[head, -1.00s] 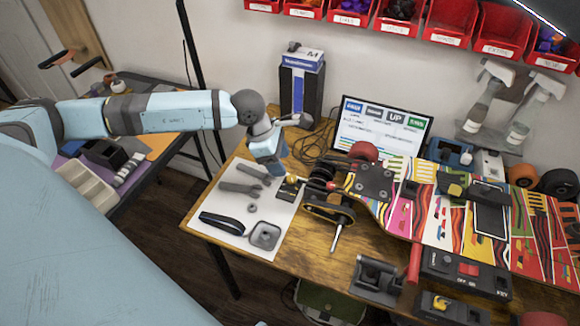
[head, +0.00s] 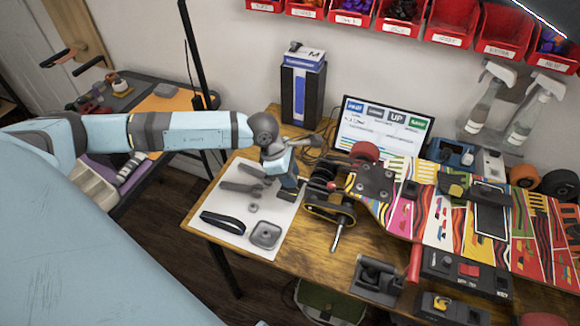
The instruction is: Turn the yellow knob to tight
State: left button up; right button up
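My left gripper (head: 290,188) is at the left end of the skateboard, over the pale mat and close to the wheels and truck. Its fingers are small and dark from this angle, so I cannot tell whether they are open or shut. No yellow knob shows clearly at the fingers; the gripper covers that spot. A yellow knob-like piece (head: 441,303) sits on a black unit at the bottom of the head view, apart from the gripper. The colorful skateboard (head: 425,215) lies across the bench with its truck (head: 330,208) toward the gripper. My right gripper is not in view.
The pale mat (head: 208,205) holds grey wrenches (head: 240,187), a black band (head: 223,222) and a square grey part (head: 266,235). A screen (head: 380,130) and a dark box (head: 302,90) stand behind. A black device (head: 465,272) with a red switch lies in front.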

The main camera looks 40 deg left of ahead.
pick_arm(q)
jog(key=shift+n, duration=0.3)
jog(key=n, duration=0.1)
jog(key=n+t, duration=0.1)
jog(key=shift+s+d+n+y+b, duration=0.1)
jog(key=shift+s+n+y+b, duration=0.05)
jog(key=shift+n+y+b, duration=0.2)
jog(key=shift+n+t+y+b, duration=0.4)
jog(key=shift+n+y+b, duration=0.05)
jog(key=shift+n, duration=0.9)
jog(key=o, duration=0.9)
jog(key=shift+r, duration=0.1)
jog(key=v, duration=1.3)
jog(key=shift+s+r, duration=0.1)
jog(key=shift+r, duration=0.3)
